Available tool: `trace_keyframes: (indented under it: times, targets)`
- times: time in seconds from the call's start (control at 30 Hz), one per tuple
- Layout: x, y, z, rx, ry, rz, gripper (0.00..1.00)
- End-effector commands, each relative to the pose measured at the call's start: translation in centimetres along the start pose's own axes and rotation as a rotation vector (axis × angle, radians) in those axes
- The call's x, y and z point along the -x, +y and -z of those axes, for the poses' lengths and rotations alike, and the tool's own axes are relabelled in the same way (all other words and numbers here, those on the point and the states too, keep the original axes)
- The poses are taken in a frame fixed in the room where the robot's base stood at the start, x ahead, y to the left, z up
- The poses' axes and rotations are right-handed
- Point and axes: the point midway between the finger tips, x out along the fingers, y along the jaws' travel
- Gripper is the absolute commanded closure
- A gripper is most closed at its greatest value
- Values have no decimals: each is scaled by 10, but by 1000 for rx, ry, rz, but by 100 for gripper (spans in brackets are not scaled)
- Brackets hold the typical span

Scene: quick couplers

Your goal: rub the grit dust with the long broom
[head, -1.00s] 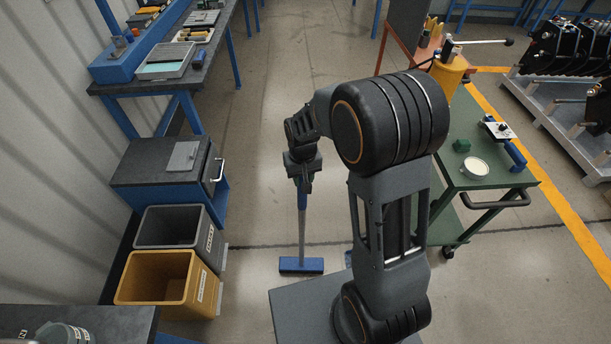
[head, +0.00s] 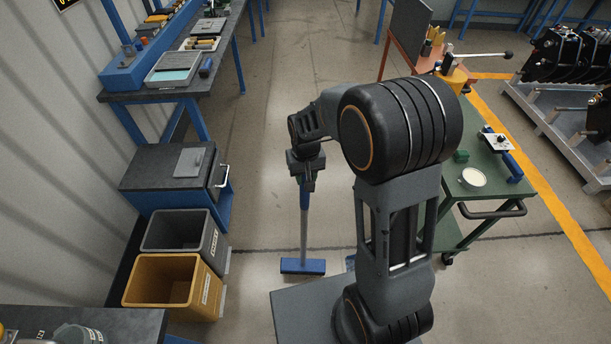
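The long broom (head: 304,235) hangs upright below my gripper (head: 305,183), its blue grip at the top, grey shaft below and wide blue head at the floor. My gripper is shut around the upper part of the handle. The broom head is at or just above the floor; I cannot tell if it touches. I cannot make out any grit dust on the floor; my arm and base hide part of the floor to the right of the broom.
A grey bin (head: 212,240) and a yellow bin (head: 213,296) stand left of the broom, below a dark cabinet (head: 143,172). A green cart (head: 490,195) stands to the right. A workbench (head: 222,73) runs along the left wall. The floor aisle ahead is clear.

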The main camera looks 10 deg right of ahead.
Motion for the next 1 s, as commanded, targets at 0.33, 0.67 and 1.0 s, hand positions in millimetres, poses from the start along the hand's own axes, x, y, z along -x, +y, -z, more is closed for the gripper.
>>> trace_keyframes:
  times: [0.33,0.67,1.0]
  targets:
    - [3,0,1,0,4,0,100]
    - [23,0,1,0,5,0,100]
    - [32,0,1,0,5,0,100]
